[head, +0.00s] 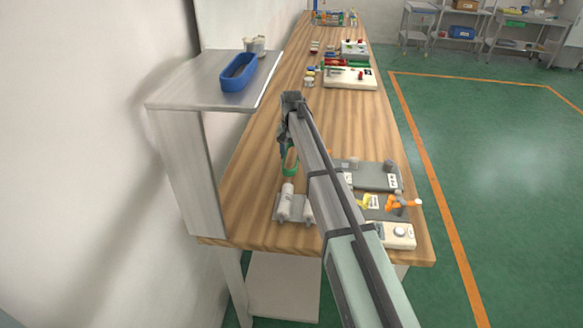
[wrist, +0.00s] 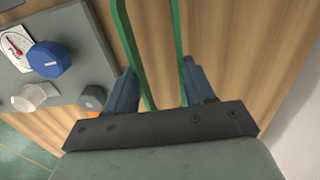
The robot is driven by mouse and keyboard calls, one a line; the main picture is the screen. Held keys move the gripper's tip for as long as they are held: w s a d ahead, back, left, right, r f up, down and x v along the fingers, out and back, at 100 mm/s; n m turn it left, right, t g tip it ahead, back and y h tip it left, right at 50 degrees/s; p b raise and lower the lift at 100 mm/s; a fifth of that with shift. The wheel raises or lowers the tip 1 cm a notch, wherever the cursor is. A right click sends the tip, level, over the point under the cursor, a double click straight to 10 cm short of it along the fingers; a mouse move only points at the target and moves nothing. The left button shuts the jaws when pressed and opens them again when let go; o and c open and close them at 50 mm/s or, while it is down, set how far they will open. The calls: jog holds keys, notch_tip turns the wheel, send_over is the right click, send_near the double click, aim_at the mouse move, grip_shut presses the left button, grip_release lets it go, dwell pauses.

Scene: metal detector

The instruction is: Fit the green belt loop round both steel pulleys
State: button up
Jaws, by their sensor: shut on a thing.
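The green belt loop (head: 290,164) hangs from my gripper (head: 284,146) above the wooden bench. In the wrist view the belt (wrist: 130,45) shows as two long green strands running up out of the picture. My gripper (wrist: 160,85) has one blue finger at the outer side of each strand and is shut on the belt. Two pale, upright-looking cylinders on a grey base (head: 287,202) stand nearer than the belt; I cannot tell whether they are the steel pulleys. The belt is apart from them. My arm hides part of the bench there.
A grey panel (wrist: 75,50) with a dial and blue knob lies left in the wrist view. Grey devices (head: 372,177) with orange and yellow parts stand right of my arm. A raised shelf (head: 185,88) holds a blue tray (head: 239,72). Bare bench (head: 255,150) lies left of the gripper.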

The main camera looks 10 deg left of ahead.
jog(key=shift+d+r, duration=0.1)
jog(key=shift+r, duration=0.05)
jog(key=s+d+r+m, duration=0.1)
jog(key=s+d+r, duration=0.35)
jog(key=d, duration=0.45)
jog(key=s+d+r+m, duration=0.1)
jog(key=s+d+r, duration=0.35)
jog(key=d, duration=0.45)
jog(key=s+d+r+m, duration=0.1)
jog(key=s+d+r, duration=0.3)
jog(key=d, duration=0.5)
jog(key=m, duration=1.5)
send_over(370, 168)
notch_tip(370, 168, down, 6)
jog(key=shift+f, duration=0.15)
jog(key=shift+f, duration=0.1)
jog(key=shift+f, duration=2.35)
jog(key=shift+f, duration=2.2)
